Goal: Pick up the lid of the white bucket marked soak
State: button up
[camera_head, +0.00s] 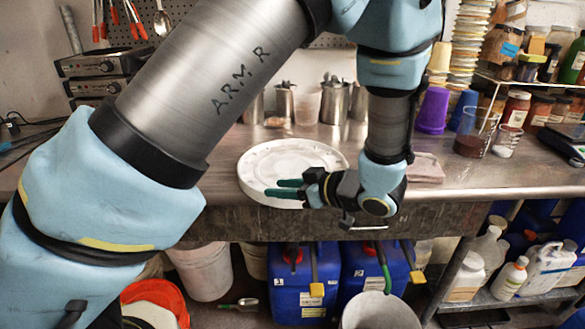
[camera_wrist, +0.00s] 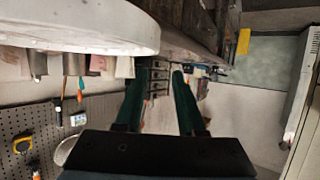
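A white round lid (camera_head: 318,154) with a raised rim lies flat on the metal counter, near its front edge. In the wrist view the lid (camera_wrist: 75,32) fills the upper left. My gripper (camera_head: 277,188) is at the lid's front edge in the head view, its dark green fingers pointing left. In the wrist view the fingers (camera_wrist: 156,72) are apart with nothing seen between them. I cannot tell whether they touch the lid. A white bucket (camera_head: 203,272) stands under the counter and another pale bucket (camera_head: 380,314) is at the bottom. No soak mark is readable.
Metal canisters (camera_head: 334,102) stand behind the lid. A folded cloth (camera_head: 425,168), purple cup (camera_head: 433,110) and jars are to the right. The counter edge (camera_head: 480,193) is right beside my gripper.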

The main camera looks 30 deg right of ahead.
aim_at(251, 186)
jog(key=p+x, duration=0.1)
jog(key=x, duration=0.2)
jog(key=p+x, duration=0.1)
jog(key=x, duration=0.2)
jog(key=p+x, duration=0.1)
jog(key=x, duration=0.2)
jog(key=shift+w+d+f, duration=0.15)
jog(key=shift+w, duration=0.15)
grip_shut()
dwell(1.1)
